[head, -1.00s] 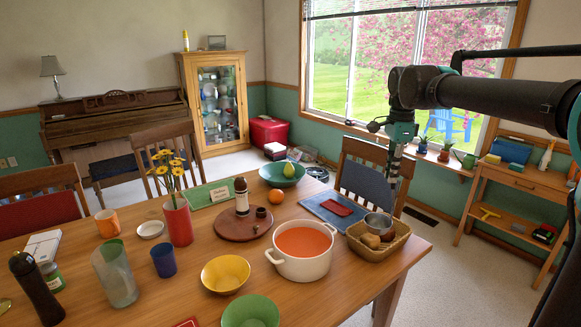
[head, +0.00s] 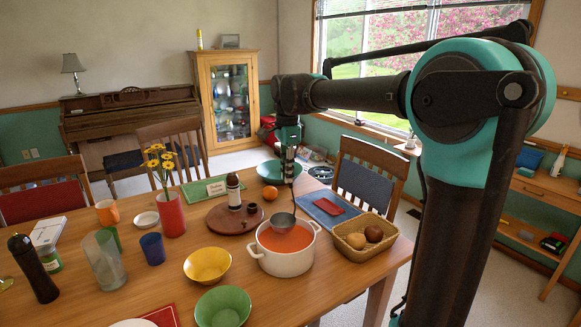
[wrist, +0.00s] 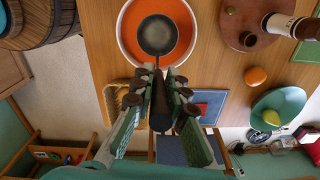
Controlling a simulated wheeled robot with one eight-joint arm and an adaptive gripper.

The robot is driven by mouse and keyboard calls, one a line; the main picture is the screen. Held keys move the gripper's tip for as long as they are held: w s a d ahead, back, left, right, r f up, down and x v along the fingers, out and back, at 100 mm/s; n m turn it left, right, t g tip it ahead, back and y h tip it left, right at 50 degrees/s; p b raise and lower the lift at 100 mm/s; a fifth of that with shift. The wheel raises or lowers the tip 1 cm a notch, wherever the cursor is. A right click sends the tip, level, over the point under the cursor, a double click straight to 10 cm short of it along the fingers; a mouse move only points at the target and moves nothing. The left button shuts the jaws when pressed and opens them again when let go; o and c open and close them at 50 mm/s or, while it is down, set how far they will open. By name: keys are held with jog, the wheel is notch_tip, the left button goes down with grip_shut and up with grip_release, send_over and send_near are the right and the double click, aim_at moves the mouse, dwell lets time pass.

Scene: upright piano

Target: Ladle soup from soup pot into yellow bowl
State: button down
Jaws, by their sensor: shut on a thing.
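The soup pot (head: 284,263) is white with two handles and holds orange soup (head: 287,240). My gripper (head: 288,160) is shut on the upright handle of the ladle (head: 284,222). The ladle's grey bowl is over the back part of the pot. In the wrist view, the handle runs between my fingers (wrist: 160,98), and the ladle bowl (wrist: 156,36) lies inside the outline of the pot's rim, with no orange seen in it. I cannot tell whether it touches the soup. The yellow bowl (head: 207,270) stands left of the pot and looks empty.
A wicker basket (head: 383,250) with round brown items stands right of the pot. A green bowl (head: 222,312) is in front. A brown round board (head: 218,227) with a bottle (head: 233,190) is behind. A red vase (head: 171,214) stands further left.

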jog(key=shift+d+f, duration=0.1)
jog(key=shift+f, duration=5.35)
jog(key=shift+r, duration=0.1)
jog(key=shift+r, duration=6.95)
